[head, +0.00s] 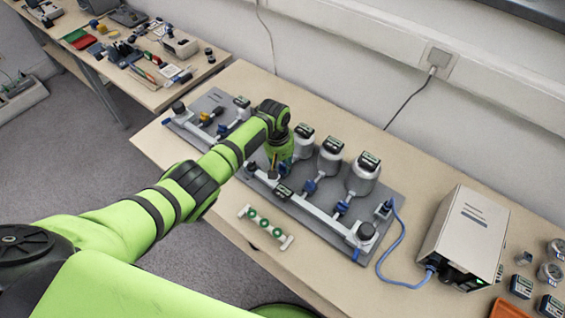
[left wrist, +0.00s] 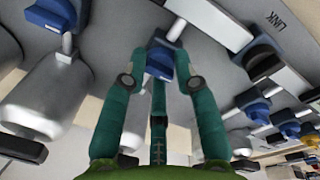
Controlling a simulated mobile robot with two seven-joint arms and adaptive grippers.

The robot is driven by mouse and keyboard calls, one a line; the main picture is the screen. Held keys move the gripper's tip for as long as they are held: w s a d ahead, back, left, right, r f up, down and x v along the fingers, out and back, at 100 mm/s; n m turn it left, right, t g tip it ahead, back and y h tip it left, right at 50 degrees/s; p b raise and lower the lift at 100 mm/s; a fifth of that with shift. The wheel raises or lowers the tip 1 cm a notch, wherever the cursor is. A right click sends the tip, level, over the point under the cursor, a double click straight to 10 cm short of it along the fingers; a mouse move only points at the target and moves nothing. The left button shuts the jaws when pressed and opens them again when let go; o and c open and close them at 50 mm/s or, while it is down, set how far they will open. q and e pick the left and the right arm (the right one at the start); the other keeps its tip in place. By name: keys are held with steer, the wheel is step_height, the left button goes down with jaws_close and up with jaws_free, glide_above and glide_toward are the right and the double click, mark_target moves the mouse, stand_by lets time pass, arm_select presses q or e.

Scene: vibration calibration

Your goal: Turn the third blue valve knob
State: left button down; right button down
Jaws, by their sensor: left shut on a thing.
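My left gripper (left wrist: 160,80) is shut on a blue valve knob (left wrist: 160,62), which sits between its teal fingers in the left wrist view. In the head view the left gripper (head: 274,170) points down at the middle of the grey valve board (head: 330,188), and the arm hides most of the held knob. Two other blue knobs, one nearer (head: 310,187) and one farther right (head: 342,208), stand on the pipes to the right of the gripper. Another blue knob (head: 222,129) is to its left. My right gripper is not in view.
White canisters with dark gauges (head: 364,174) stand behind the knobs. A blue cable (head: 402,250) runs from the board to a beige box (head: 463,238) on the right. A small white part with green rings (head: 265,224) lies in front on the table.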

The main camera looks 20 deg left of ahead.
arm_select(q)
steer(key=shift+s+f, duration=0.1)
steer(key=m, duration=0.3)
steer(key=shift+m+g, duration=0.3)
steer(key=shift+m, duration=0.1)
steer(key=m+b, duration=0.1)
steer(key=m, duration=0.3)
steer(key=shift+f+m, duration=0.15)
steer(key=shift+m, duration=0.15)
steer(key=m+b, duration=0.1)
steer(key=m, duration=0.3)
steer(key=shift+m+g, duration=0.3)
steer(key=shift+g, duration=0.1)
steer(key=m+b, duration=0.1)
steer(key=m, duration=0.3)
steer(key=shift+m+g+b, duration=0.3)
steer(key=shift+m, duration=0.1)
steer(key=shift+a, duration=0.1)
